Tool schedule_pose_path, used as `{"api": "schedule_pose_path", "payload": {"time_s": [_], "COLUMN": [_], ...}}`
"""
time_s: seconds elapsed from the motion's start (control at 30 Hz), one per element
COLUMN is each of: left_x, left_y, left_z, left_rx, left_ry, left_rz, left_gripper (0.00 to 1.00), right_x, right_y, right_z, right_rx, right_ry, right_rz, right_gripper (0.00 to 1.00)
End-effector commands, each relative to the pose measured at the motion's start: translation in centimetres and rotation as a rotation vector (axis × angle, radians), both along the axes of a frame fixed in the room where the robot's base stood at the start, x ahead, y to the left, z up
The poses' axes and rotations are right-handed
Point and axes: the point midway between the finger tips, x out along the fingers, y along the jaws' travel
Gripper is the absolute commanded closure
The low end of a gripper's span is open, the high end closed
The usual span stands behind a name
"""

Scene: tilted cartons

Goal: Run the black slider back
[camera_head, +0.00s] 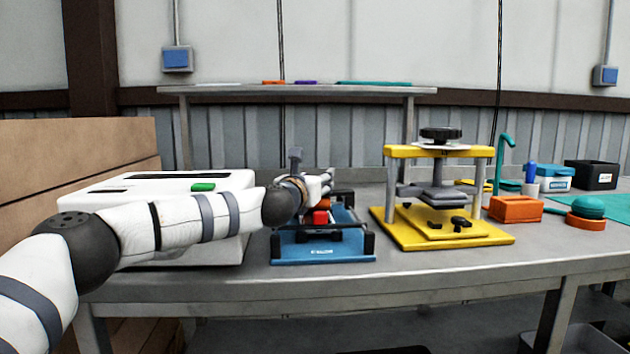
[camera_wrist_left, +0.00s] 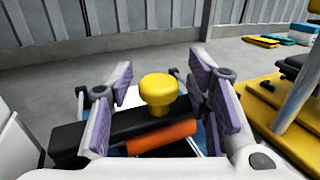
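The black slider (camera_wrist_left: 120,122) is a dark bar with a yellow knob (camera_wrist_left: 158,92) on top and an orange bar along its near side in the left wrist view. It belongs to a blue-based device (camera_head: 322,249) on the table in the head view, where a red block shows at its middle and my gripper partly hides it. My left gripper (camera_wrist_left: 160,98) is open, with purple-padded fingers on either side of the knob and gaps showing between. It also shows above the device in the head view (camera_head: 322,186). My right gripper is not in view.
A white machine with a green button (camera_head: 203,187) stands left of the device, behind my left arm. A yellow press (camera_head: 440,235) stands close to the right. Farther right are an orange box (camera_head: 515,209) and a black bin (camera_head: 591,175).

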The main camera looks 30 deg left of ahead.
Motion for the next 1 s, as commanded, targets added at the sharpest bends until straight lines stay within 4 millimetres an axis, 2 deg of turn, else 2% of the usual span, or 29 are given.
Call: {"api": "schedule_pose_path", "payload": {"time_s": [0.13,0.23,0.5,0.7,1.0], "left_x": [-0.3,-1.4,-7.8,-11.1,-11.8], "left_y": [0.0,-0.2,-1.5,-2.2,-2.4], "left_z": [0.1,0.1,0.1,0.1,0.0], "left_rx": [0.000,0.000,-0.001,-0.001,0.000], "left_ry": [-0.001,-0.001,-0.002,-0.001,0.000], "left_rz": [0.000,-0.001,-0.001,0.001,0.000], "left_gripper": [0.55,0.55,0.55,0.55,0.55], "right_x": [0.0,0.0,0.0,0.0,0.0], "right_y": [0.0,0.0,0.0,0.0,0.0], "right_z": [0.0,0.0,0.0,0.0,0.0], "right_rx": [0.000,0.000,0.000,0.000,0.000], "right_ry": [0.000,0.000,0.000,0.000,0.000], "right_rz": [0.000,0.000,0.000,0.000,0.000], "right_gripper": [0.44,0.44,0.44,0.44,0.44]}}
